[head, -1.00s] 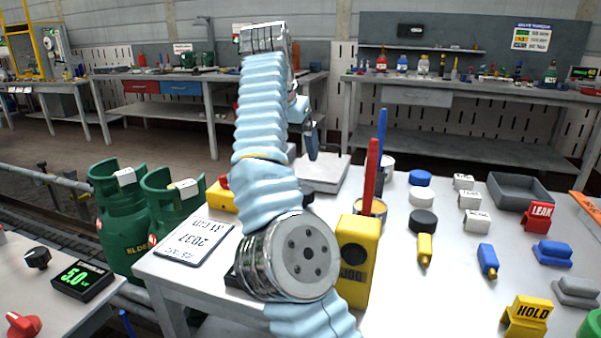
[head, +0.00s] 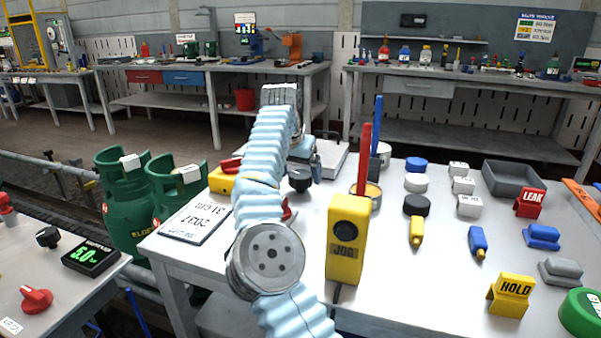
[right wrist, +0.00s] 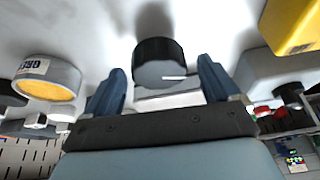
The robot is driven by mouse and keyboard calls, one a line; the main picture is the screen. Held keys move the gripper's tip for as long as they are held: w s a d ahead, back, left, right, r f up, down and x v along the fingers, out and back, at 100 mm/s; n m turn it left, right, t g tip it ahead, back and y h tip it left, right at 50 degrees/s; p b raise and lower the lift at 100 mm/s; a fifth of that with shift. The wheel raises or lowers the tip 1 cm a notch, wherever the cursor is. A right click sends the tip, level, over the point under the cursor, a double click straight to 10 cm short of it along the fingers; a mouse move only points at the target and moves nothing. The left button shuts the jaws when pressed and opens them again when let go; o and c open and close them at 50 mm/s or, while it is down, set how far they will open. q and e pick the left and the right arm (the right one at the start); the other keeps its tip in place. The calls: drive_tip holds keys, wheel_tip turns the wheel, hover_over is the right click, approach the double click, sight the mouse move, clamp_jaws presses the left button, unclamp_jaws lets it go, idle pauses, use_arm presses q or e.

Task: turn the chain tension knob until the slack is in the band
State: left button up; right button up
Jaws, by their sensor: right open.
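A black round knob (head: 300,180) stands on the white table, partly behind my right arm. In the right wrist view a black knob (right wrist: 160,62) with a white pointer line sits between my two blue fingers. My right gripper (head: 316,167) points down beside the knob in the head view. In the wrist view the right gripper (right wrist: 161,78) is open, a finger on either side of the knob, with visible gaps. A second black knob (head: 47,237) is on the left table by a green readout (head: 91,258) showing 5.0. My left gripper is out of view.
A label plate (head: 196,218) lies left. Several caps, blocks and a grey tray (head: 515,180) fill the right side. Green gas bottles (head: 122,205) stand left of the table.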

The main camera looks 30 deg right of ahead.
drive_tip(key=shift+c, duration=0.4)
drive_tip(key=c, duration=1)
drive_tip(key=shift+f+n+b, duration=0.25)
drive_tip(key=shift+n+b, duration=0.05)
drive_tip(key=shift+b, duration=0.4)
drive_tip(key=shift+r+n+y+b, duration=0.15)
drive_tip(key=shift+n+y+b, duration=0.15)
drive_tip(key=shift+n+b, duration=0.15)
drive_tip(key=shift+r+t, duration=0.1)
drive_tip(key=shift+t, duration=0.2)
drive_tip(key=o, duration=1.1)
